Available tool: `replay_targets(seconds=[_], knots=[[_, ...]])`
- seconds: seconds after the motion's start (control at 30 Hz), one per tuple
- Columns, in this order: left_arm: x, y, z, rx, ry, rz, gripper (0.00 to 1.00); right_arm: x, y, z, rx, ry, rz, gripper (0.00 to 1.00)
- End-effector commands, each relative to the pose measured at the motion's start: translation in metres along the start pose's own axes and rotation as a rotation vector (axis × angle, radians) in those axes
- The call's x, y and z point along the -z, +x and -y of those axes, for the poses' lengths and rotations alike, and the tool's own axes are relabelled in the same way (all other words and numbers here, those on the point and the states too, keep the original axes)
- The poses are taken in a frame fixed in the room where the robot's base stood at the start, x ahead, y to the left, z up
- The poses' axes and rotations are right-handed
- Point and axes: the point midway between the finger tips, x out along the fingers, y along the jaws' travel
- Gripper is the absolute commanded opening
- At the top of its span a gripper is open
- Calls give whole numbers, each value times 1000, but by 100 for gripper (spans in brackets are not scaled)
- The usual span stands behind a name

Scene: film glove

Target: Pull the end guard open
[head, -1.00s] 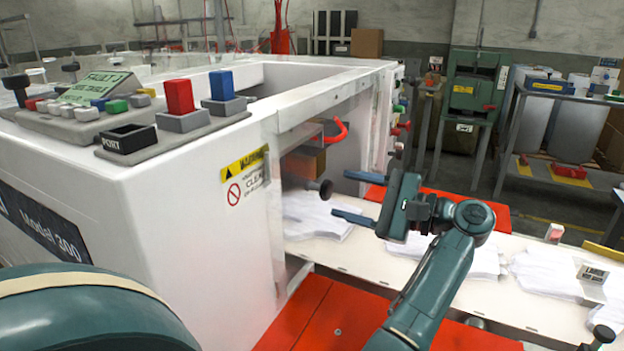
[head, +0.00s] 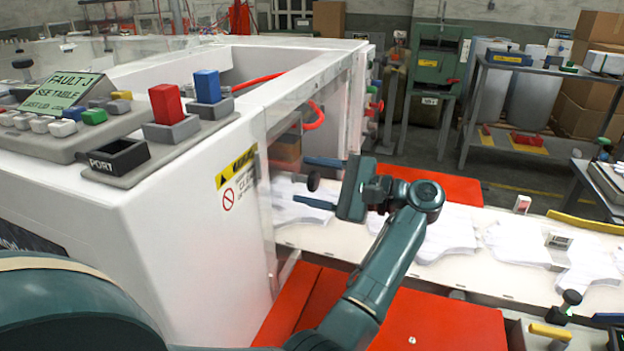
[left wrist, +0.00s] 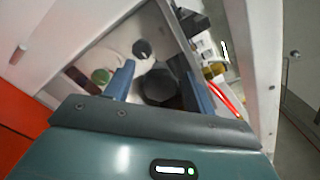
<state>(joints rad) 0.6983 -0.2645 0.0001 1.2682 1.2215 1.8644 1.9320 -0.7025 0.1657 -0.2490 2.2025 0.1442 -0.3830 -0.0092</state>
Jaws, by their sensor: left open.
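The end guard (head: 268,205) is a clear panel across the open end of the white machine, with a dark round knob (head: 313,181) on it. My left gripper (head: 300,180) is open, with its blue fingers above and below the knob in the head view. In the left wrist view the dark knob (left wrist: 160,88) sits between the open fingers (left wrist: 158,78). I cannot tell whether a finger touches it. The guard appears closed. My right gripper is out of view.
White glove shapes (head: 447,236) lie on a pale conveyor (head: 400,264) that runs right from the machine. Red covers (head: 440,318) flank it. A red curved handle (head: 316,116) shows above the knob. A green press (head: 437,65) stands behind.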

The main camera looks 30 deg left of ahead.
Motion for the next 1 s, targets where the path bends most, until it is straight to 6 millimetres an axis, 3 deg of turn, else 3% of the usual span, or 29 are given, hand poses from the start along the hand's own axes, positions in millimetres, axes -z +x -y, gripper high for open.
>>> replay_targets(seconds=[0.7,1.0], knots=[[0,0,0,-1,0,0,0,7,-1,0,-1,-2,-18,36],[1,4,0,0,-1,-1,0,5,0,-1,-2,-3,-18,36]])
